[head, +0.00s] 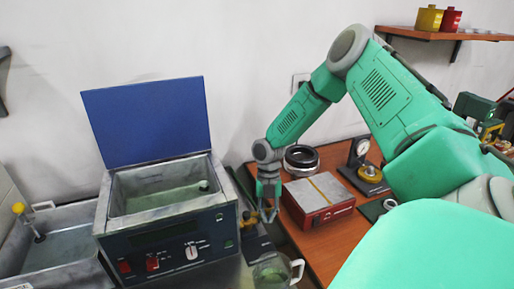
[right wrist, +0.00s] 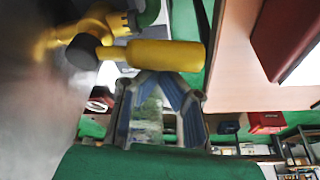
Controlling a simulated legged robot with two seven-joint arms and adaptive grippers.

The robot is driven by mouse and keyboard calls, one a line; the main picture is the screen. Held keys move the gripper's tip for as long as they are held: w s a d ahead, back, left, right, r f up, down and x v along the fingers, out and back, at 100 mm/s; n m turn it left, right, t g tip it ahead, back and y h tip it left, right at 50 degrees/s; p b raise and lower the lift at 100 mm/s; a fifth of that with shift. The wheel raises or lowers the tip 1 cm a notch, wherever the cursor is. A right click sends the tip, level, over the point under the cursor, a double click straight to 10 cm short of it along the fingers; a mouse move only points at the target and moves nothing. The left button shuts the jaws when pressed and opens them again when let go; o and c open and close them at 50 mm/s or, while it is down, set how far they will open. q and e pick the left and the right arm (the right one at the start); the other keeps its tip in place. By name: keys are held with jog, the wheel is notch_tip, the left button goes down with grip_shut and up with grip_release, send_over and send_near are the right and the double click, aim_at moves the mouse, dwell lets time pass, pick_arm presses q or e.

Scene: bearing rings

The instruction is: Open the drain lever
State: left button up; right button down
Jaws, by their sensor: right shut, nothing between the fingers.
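The cleaner (head: 165,235) is a dark box with a steel tank and an open blue lid (head: 150,118); liquid shows in the tank. The drain lever, small and yellow in the head view (head: 247,217), is on its right side. In the right wrist view the yellow lever (right wrist: 165,54) lies horizontally, its rounded end to the right. My right gripper (head: 268,218) hangs beside the cleaner's right side, by the lever; its fingers (right wrist: 158,76) are shut and empty, their tips close to the lever. I cannot tell whether they touch it. My left gripper is not in view.
A glass jug (head: 272,272) stands below my right gripper. A red box (head: 318,201), a black ring (head: 301,158) and a dial gauge (head: 362,165) are on the wooden table to the right. A steel sink (head: 60,250) is at the left.

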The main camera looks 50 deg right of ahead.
jog(key=shift+w+d, duration=0.15)
jog(key=shift+d, duration=0.1)
jog(key=shift+w+r, duration=0.15)
dwell(0.4)
jog(key=shift+d+r, duration=0.1)
jog(key=shift+r, duration=0.05)
jog(key=v, duration=1.1)
jog(key=shift+a+r, duration=0.25)
jog(key=shift+r, duration=0.05)
jog(key=shift+d+f, duration=0.15)
jog(key=shift+d, duration=0.2)
